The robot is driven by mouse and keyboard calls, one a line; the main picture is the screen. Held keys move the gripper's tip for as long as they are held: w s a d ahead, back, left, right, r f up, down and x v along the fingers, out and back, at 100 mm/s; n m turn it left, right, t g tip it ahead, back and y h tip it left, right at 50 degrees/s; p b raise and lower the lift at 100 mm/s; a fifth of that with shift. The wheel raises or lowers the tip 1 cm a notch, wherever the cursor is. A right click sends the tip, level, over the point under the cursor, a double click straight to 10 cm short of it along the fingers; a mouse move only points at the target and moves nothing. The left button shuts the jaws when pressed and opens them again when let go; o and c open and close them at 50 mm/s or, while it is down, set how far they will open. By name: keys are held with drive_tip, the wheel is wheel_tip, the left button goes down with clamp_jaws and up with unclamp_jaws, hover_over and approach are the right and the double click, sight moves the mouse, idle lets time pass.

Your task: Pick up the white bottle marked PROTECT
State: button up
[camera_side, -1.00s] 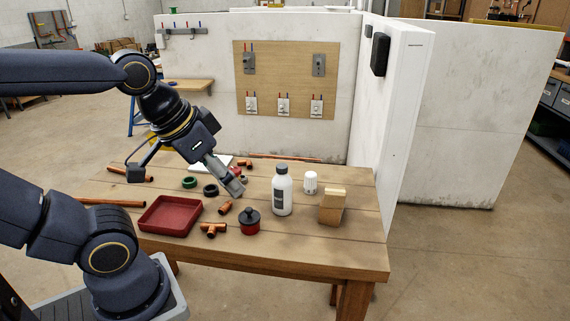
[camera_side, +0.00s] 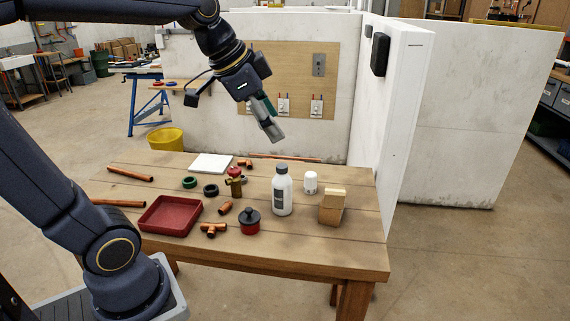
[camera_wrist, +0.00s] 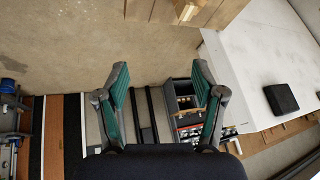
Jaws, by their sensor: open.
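The white bottle (camera_side: 282,192) with a dark grey cap and a grey label stands upright on the wooden table, right of centre in the side view. The label's wording is too small to read. My gripper (camera_side: 273,133) is above and behind the bottle in the side view, well apart from it. In the wrist view my gripper (camera_wrist: 160,95) shows two green-padded fingers spread wide with nothing between them. The bottle does not show in the wrist view.
Close around the bottle are a white radiator valve head (camera_side: 310,182), wooden blocks (camera_side: 331,208) and a red-and-black pot (camera_side: 250,222). A red tray (camera_side: 170,215), copper fittings (camera_side: 213,230) and a brass valve (camera_side: 235,186) lie left. A white wall (camera_side: 405,120) rises behind the table's right side.

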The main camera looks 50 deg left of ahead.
drive_tip(key=w+a+f, duration=0.2)
drive_tip(key=w+a, duration=0.5)
drive_tip(key=a, duration=0.1)
drive_tip(key=n+g, duration=0.2)
drive_tip(key=n, duration=0.1)
approach(282, 165)
drive_tip(key=x, duration=0.4)
drive_tip(key=shift+s+d+f, duration=0.15)
drive_tip(key=shift+s+f, duration=0.05)
drive_tip(key=shift+f, duration=0.2)
drive_tip(key=x, duration=0.5)
drive_tip(key=shift+w+f, duration=0.3)
clamp_jaws()
drive_tip(key=shift+r, duration=0.1)
